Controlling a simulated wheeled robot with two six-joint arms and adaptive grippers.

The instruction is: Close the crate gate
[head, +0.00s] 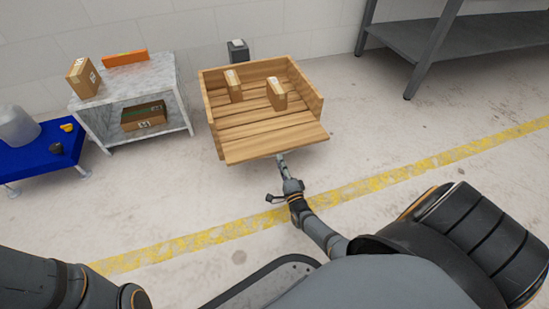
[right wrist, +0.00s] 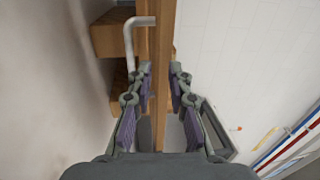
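A wooden crate (head: 213,116) stands open on the floor in the head view. Its gate (head: 275,143) is swung down and slopes out at the front. My right gripper (head: 281,163) is at the gate's front edge. In the right wrist view my right gripper's fingers (right wrist: 161,75) lie on either side of a wooden board (right wrist: 163,25). They are close to its faces, but whether they press on it is unclear. A grey bent bar (right wrist: 129,38) is beside the board, partly behind the left finger. My left gripper is out of view.
Two small cartons (head: 277,94) (head: 233,86) stand in the crate. A marble shelf (head: 152,81) with boxes and a blue table (head: 38,152) are at left. A grey metal table (head: 430,38) is at upper right. Floor right of the crate is clear.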

